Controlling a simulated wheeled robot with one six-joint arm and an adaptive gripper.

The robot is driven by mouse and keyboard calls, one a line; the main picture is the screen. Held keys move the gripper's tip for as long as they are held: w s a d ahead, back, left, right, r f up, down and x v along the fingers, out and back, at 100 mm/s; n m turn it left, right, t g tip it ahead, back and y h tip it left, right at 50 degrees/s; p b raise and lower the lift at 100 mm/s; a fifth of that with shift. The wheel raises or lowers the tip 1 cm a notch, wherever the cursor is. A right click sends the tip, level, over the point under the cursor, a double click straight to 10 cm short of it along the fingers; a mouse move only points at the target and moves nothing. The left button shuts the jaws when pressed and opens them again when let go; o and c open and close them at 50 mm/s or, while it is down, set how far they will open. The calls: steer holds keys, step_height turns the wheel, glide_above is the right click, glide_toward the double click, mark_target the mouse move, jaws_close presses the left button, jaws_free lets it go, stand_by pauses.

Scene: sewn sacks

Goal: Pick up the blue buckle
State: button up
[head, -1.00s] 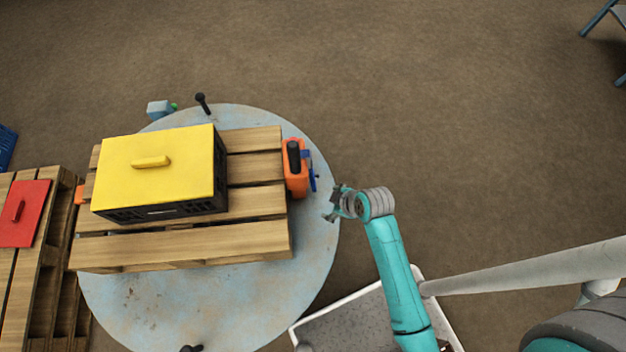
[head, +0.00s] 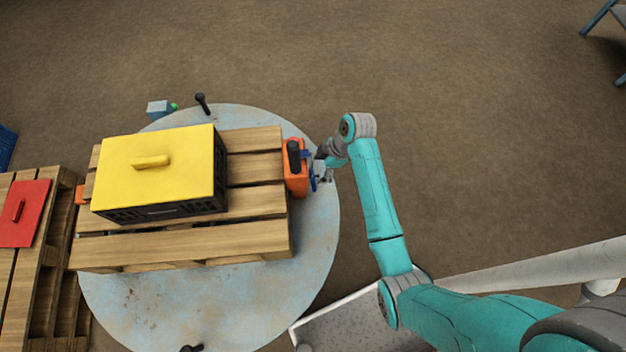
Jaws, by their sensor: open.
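A small blue buckle (head: 313,182) is on the right side of an orange block-shaped part (head: 297,182) with a black cylinder (head: 293,155) on it, at the right edge of the wooden pallet. My gripper (head: 319,173) is right beside the buckle, on its right side. Its fingers partly cover the buckle, and I cannot tell whether they touch it. The gripper is open.
A black crate (head: 160,210) with a yellow lid (head: 120,180) stands on the wooden pallet (head: 180,247), on a round grey-blue platform (head: 130,300). A red panel (head: 32,222) lies on another pallet at the left. Open floor lies right of the platform.

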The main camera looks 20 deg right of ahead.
mark_target(313, 176)
steer(key=shift+s+x, duration=0.2)
steer(key=shift+x, duration=1.3)
steer(key=shift+s+x, duration=0.15)
steer(key=shift+x, duration=1.3)
steer(key=shift+a, duration=0.2)
steer(key=c, duration=1.3)
steer(key=shift+r, duration=0.85)
steer(key=s+d, duration=0.1)
steer(key=d, duration=0.4)
steer(key=s+d, duration=0.2)
steer(key=d, duration=0.4)
steer(key=s+d, duration=0.2)
steer(key=d, duration=0.4)
steer(key=shift+s+d+f, duration=0.1)
steer(key=shift+s, duration=0.1)
